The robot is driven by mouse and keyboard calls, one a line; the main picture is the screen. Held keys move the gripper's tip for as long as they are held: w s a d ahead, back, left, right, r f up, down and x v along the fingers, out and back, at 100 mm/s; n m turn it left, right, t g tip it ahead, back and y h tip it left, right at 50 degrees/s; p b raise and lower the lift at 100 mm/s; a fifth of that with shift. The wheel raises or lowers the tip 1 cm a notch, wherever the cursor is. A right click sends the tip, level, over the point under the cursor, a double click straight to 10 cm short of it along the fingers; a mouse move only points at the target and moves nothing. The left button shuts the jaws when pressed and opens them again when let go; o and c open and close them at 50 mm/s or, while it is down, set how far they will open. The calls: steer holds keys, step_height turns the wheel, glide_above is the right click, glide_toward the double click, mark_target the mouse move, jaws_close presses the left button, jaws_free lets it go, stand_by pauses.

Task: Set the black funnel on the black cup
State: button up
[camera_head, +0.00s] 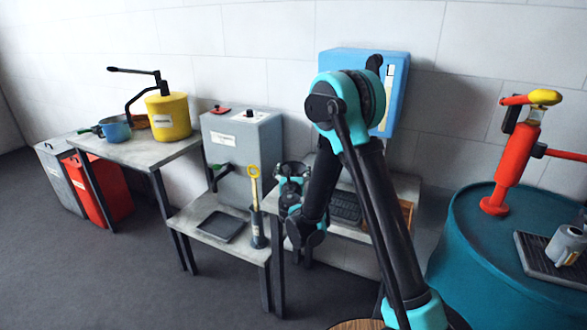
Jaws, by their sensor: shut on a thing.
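The far end of my arm, with my gripper (292,172), is in front of the grey machine's right side, above the low tables. It is small and dark here, and its fingers cannot be told apart. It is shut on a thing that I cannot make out. I cannot pick out the black funnel. No black cup can be told for certain. A dark upright cylinder (258,239) with a yellow ring-handled tool (254,185) in it stands on the low table, left of my arm.
A grey machine (236,160) and a dark tray (223,227) are by the low table (240,249). A yellow canister (168,117) and blue pot (115,128) stand on the left table. A teal drum (475,255) at right bears a red pump (512,160) and a grey cup (566,244).

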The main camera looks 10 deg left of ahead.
steer(key=shift+f, duration=0.25)
steer(key=o, duration=1.2)
steer(key=shift+c, duration=0.2)
steer(key=shift+s, duration=0.2)
steer(key=shift+s+d+r, duration=0.1)
steer(key=shift+s+r, duration=0.1)
steer(key=shift+s, duration=0.55)
steer(key=shift+s+d+r, duration=0.1)
steer(key=shift+s+r, duration=0.15)
steer(key=shift+s, duration=0.55)
steer(key=shift+s+r, duration=0.2)
steer(key=shift+s, duration=0.55)
step_height(320, 180, up, 6)
steer(key=shift+s, duration=0.1)
